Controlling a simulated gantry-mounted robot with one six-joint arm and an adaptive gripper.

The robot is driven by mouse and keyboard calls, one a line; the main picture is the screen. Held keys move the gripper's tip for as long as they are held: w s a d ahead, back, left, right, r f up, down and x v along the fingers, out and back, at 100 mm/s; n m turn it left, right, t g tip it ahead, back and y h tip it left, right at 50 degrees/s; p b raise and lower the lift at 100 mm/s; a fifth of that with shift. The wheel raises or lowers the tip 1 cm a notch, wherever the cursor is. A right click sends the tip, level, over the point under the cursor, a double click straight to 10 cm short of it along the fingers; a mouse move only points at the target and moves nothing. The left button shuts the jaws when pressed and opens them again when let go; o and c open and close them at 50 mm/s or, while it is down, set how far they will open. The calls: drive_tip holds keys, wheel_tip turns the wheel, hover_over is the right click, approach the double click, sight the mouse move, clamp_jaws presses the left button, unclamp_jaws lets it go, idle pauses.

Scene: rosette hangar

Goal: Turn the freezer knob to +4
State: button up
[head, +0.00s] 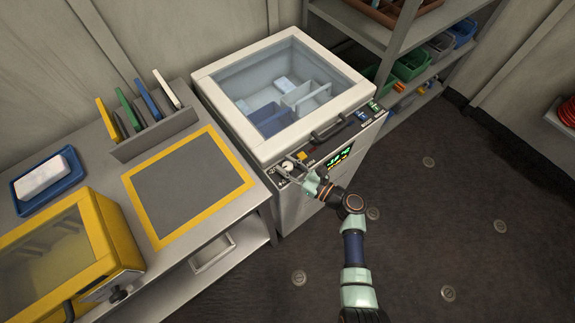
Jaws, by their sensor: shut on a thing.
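The freezer (288,208) is a pale chest with a clear lid (290,82), which is closed. Its front panel carries a green-lit display (340,154), a dark handle and small switches. My gripper (292,168) is at the left end of this panel, shut on a small pale knob (287,166). The fingers partly cover the knob, and its pointer and scale are too small to read. The display's figures are also too small to read for certain.
A bench with a yellow-bordered grey mat (193,186), a rack of coloured boards (151,132), a blue tray (75,178) and a yellow box (62,257) stands left of the freezer. Shelves with bins (411,65) stand behind right.

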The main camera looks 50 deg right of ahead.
drive_tip(key=shift+f+n+g+y+b, duration=0.1)
drive_tip(key=shift+n+g+y+b, duration=0.5)
drive_tip(key=shift+n+y, duration=1.05)
drive_tip(key=shift+y+b, duration=0.3)
drive_tip(key=shift+y, duration=0.35)
drive_tip(key=o, duration=1.1)
drive_tip(key=shift+o, duration=0.2)
drive_tip(key=v, duration=1.2)
